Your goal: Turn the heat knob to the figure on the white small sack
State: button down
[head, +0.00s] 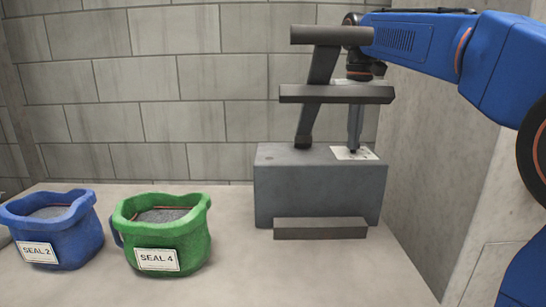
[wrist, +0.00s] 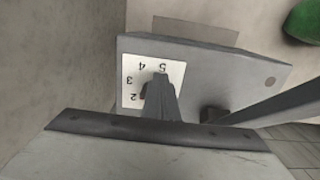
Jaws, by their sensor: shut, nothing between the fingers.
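The grey sealer (head: 300,208) stands on the bench at the right. A white dial plate (head: 342,153) lies on its top; in the wrist view the plate (wrist: 172,70) shows figures 2, 3, 4 and 5, upside down. My gripper (head: 353,150) points down at the plate, shut and empty. No white small sack is clearly visible.
A blue sack (head: 62,225) labelled SEAL 2 and a green sack (head: 175,235) labelled SEAL 4 stand at the left. The sealer's raised bar (head: 335,94) and lever are close beside my gripper. A wall rises behind; the bench front is clear.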

jog(key=shift+s+a, duration=0.1)
jog(key=shift+s+a, duration=0.1)
jog(key=shift+s, duration=0.1)
jog(key=shift+r, duration=0.1)
jog(key=shift+r, duration=2.9)
jog(key=shift+w+d+f, duration=0.1)
jog(key=shift+d+f, duration=0.4)
jog(key=shift+f, duration=0.5)
jog(key=shift+w+d+f, duration=0.1)
jog(key=shift+d+f, duration=0.35)
jog(key=shift+f, duration=0.6)
jog(key=shift+w+d+f, duration=0.1)
jog(key=shift+d+f, duration=0.4)
jog(key=shift+f, duration=0.5)
jog(key=shift+s+a, duration=0.1)
jog(key=shift+a, duration=0.6)
jog(key=shift+a, duration=0.55)
